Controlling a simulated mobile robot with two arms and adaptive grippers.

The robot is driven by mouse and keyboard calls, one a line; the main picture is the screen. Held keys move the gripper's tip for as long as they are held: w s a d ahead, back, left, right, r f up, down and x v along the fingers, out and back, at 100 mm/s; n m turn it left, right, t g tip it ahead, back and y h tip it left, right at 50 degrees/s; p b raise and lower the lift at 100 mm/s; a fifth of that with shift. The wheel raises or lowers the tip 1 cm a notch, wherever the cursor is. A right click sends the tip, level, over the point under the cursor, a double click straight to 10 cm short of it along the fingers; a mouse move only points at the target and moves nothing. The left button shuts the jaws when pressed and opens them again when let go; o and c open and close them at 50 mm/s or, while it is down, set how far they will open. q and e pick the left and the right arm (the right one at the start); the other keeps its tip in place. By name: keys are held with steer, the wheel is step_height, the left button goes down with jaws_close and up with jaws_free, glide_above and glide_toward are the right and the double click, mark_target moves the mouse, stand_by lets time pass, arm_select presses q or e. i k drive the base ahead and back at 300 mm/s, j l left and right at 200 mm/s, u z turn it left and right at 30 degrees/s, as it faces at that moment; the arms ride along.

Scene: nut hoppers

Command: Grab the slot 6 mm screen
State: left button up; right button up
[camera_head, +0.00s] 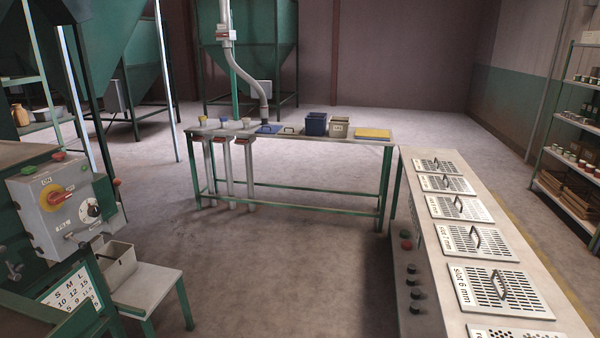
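The slot 6 mm screen (502,292) lies flat on the long grey bench at the right, near its front end. It is a pale plate with rows of dark slots, a raised dark handle in the middle and the label "Slot 6 mm" along its left side. Several similar screens with handles lie in a row behind it, and part of another with round holes (505,333) shows at the bottom edge. Neither of my grippers is in view.
The bench (430,292) carries knobs and red and green buttons along its left side. A green-framed table (290,138) with bins stands across the back. A control box (62,205) and small stand are at left. The floor (290,270) between is clear.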

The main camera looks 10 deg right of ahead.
mark_target(482, 290)
steer(key=i+j, duration=0.1)
steer(key=i, duration=0.75)
steer(key=i+j+z, duration=0.1)
steer(key=i, duration=0.75)
steer(key=i+j+z, duration=0.1)
steer(key=i+z, duration=0.25)
steer(key=z, duration=0.15)
steer(key=i+j+z, duration=0.2)
steer(key=i+z, duration=0.15)
steer(key=z, duration=0.15)
steer(key=i+j+z, duration=0.25)
steer(key=z, duration=0.25)
steer(key=i+j+z, duration=0.2)
steer(key=j+z, duration=0.3)
steer(key=i+j+z, duration=0.1)
steer(key=j+z, duration=0.25)
steer(key=j, duration=0.15)
steer(key=j+z, duration=0.7)
steer(key=j, duration=0.3)
